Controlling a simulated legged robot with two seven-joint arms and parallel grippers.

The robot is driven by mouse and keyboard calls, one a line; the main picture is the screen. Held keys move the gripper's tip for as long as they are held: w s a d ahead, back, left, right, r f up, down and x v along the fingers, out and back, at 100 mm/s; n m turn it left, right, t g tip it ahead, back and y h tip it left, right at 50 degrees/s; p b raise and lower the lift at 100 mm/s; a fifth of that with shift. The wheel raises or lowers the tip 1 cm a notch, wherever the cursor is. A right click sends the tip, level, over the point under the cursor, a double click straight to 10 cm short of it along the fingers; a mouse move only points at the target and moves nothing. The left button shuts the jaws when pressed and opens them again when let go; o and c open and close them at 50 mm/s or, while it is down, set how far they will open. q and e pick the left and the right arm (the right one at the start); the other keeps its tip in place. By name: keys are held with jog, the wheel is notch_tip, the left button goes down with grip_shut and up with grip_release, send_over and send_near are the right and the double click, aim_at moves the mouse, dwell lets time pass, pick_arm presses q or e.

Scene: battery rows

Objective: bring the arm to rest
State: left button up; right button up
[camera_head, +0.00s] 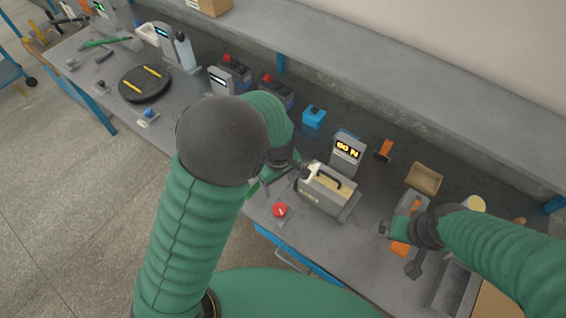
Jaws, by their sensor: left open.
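My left arm rises from the bottom of the head view and bends at a dark joint. My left gripper (279,181) is open, over the bench's front edge just left of a grey box with a handle (326,190). The forearm and wrist partly hide it, and I see nothing held in it. My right arm comes in from the right edge. My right gripper (398,248) is low over the bench by an orange item (400,247), and its jaw state is unclear.
A red button (280,210) sits at the bench's front edge. Behind the grey box stand a display reading 60 N (347,149) and a blue box (313,116). A black disc (145,83) with yellow bars lies left.

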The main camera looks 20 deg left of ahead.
pick_arm(q)
jog(key=s+a+r+m+t+b, duration=0.2)
jog(key=s+a+m+b, duration=0.2)
jog(key=s+m, duration=0.5)
jog(key=shift+a+r+m+t, duration=0.35)
jog(key=shift+a+m, duration=0.35)
jog(key=shift+a, duration=0.5)
jog(key=shift+s, duration=0.1)
jog(key=shift+a, duration=0.2)
jog(key=shift+d, duration=0.1)
dwell(1.7)
